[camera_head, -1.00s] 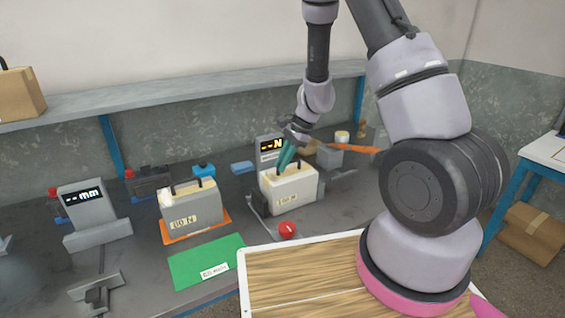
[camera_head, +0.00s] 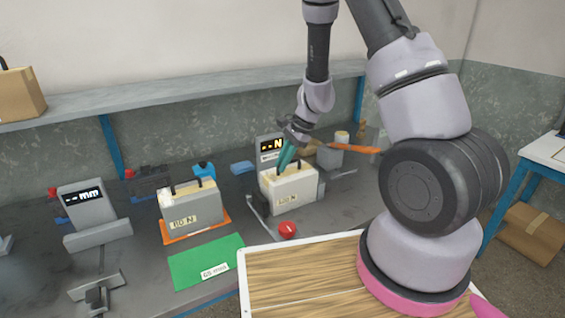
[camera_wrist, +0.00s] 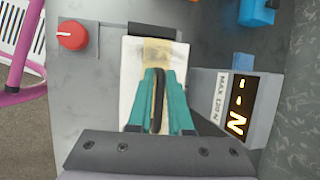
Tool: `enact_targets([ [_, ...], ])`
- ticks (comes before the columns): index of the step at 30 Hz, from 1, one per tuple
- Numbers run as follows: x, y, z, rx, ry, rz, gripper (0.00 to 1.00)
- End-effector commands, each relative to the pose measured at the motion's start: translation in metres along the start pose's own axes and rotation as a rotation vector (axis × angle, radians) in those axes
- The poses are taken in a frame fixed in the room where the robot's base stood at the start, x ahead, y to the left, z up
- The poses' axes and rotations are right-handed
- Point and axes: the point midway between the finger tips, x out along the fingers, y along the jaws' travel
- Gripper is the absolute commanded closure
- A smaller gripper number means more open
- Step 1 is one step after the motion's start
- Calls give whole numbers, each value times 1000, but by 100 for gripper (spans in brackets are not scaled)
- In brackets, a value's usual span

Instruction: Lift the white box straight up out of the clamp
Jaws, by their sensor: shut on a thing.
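The white box (camera_head: 291,194) has a tan top, a dark handle and a small label on its front. It stands upright in the clamp (camera_head: 257,204), in front of the grey display reading "N" (camera_head: 270,145). My gripper (camera_head: 287,157) comes down from above, its teal fingers shut on the box's handle. In the wrist view the fingers (camera_wrist: 158,100) lie on both sides of the dark handle, over the box's top (camera_wrist: 130,62). A red knob (camera_head: 287,229) sits in front of the clamp. The box's underside is hidden.
A grey-white box (camera_head: 192,216) labelled "80 N" stands on an orange mat (camera_head: 220,229) to the left. A green mat (camera_head: 190,268) lies bare in front of it. A display reading "mm" (camera_head: 82,205) stands further left. An orange-handled tool (camera_head: 352,148) lies behind right.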

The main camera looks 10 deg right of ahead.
Motion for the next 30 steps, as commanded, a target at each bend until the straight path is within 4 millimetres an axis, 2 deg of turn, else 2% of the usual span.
enact_targets([
  [12,-2,-1,0,-1,1,-2,100],
  [30,-29,-8,12,-2,0,-4,100],
])
